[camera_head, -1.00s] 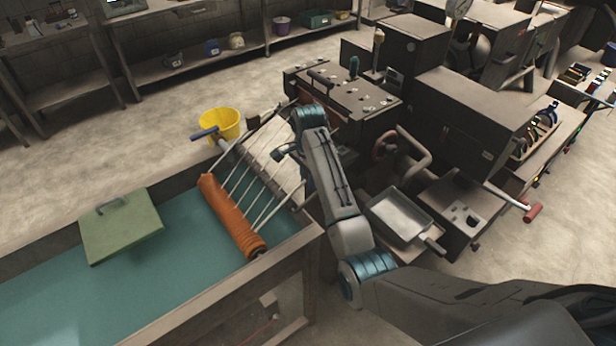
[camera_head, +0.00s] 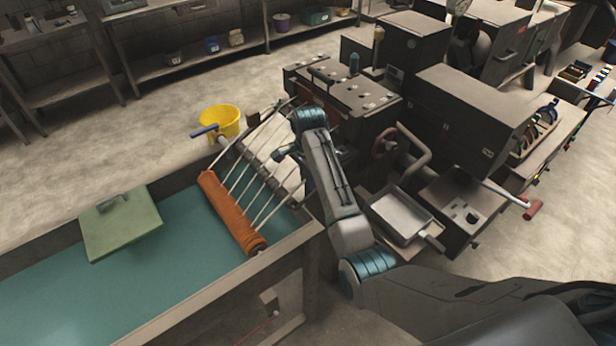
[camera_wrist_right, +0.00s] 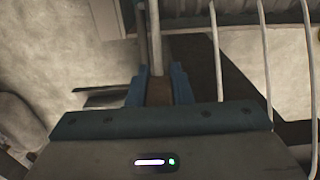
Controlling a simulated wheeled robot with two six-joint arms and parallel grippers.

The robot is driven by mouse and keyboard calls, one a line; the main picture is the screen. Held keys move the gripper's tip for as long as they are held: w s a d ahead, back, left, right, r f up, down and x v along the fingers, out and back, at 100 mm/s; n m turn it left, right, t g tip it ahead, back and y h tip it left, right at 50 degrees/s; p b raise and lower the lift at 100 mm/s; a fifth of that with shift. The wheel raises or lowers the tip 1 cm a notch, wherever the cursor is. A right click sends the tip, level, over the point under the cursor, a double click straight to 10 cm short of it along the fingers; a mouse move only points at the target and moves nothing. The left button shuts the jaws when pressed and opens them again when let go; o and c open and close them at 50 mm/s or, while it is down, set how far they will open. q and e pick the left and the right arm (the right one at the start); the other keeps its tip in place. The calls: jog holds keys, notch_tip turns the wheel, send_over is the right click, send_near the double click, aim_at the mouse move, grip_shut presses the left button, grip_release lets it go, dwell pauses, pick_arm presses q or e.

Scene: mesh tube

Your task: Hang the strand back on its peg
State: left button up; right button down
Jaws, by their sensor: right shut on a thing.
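An orange roller (camera_head: 232,213) lies at the right end of the teal-topped table, with several pale strands (camera_head: 254,172) stretching up and right from it. My right gripper (camera_head: 284,153) is beside these strands, partly hidden by my own wrist. In the right wrist view its blue fingers (camera_wrist_right: 160,88) are shut on a pale strand (camera_wrist_right: 155,35), which runs away from between them. Other pale strands (camera_wrist_right: 216,50) run roughly parallel to its right. I cannot make out the peg for this strand. My left gripper is not in view.
A green board (camera_head: 120,226) with a handle lies on the teal table (camera_head: 70,290). A yellow bucket (camera_head: 221,119) stands behind the strands. Dark machines (camera_head: 470,110) and a metal tray (camera_head: 399,216) crowd my right arm. Open floor lies behind the table.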

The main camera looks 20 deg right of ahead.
jog(key=shift+f, duration=0.45)
dwell(0.3)
jog(key=c, duration=1.2)
grip_release()
